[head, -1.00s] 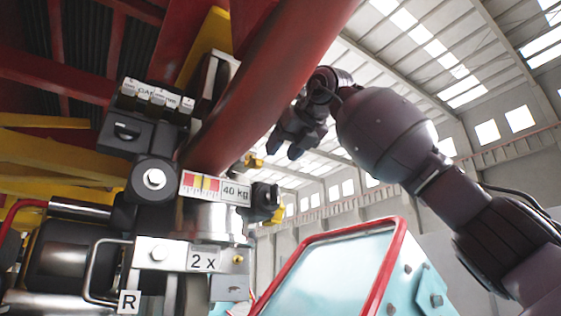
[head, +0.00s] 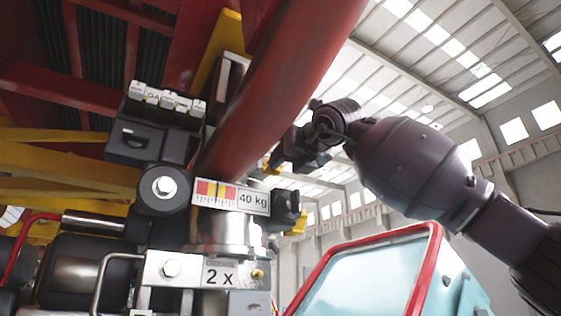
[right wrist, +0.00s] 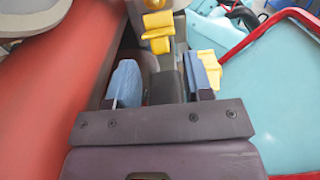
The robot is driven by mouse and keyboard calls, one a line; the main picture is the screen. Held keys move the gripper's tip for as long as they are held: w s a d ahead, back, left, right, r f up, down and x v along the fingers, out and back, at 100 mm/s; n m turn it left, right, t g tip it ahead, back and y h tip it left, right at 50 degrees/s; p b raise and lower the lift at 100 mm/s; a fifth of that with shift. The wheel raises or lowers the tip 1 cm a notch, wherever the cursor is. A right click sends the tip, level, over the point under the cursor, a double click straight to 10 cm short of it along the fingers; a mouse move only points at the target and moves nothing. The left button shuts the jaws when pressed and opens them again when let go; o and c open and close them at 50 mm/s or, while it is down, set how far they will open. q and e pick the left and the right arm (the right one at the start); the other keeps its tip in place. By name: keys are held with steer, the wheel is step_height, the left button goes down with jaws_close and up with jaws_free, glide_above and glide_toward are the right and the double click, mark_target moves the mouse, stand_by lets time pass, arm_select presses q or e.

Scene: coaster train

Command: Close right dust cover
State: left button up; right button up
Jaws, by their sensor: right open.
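My right gripper (head: 284,162) is in the head view, at the right side of the thick red tube, just above a black fitting (head: 286,207) with a yellow part (head: 297,223). In the right wrist view my right gripper (right wrist: 163,78) is open, with blue pads on both fingers. A yellow piece (right wrist: 157,32) lies ahead of the gap between the fingers. Another yellow piece (right wrist: 208,66) shows beside the right finger. I cannot tell for sure which part is the right dust cover. I see no contact. My left gripper is out of view.
The red tube (head: 285,85) runs close along the gripper's left side. A metal coupling with a 40 kg label (head: 253,201) stands below left. A light blue panel with a red rim (head: 365,273) is below right. Open air lies to the right.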

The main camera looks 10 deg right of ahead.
mark_target(278, 169)
steer(key=shift+p+x, duration=0.4)
steer(key=shift+x, duration=0.8)
steer(key=shift+w+a, duration=0.2)
steer(key=shift+w, duration=0.35)
steer(key=shift+c, duration=0.2)
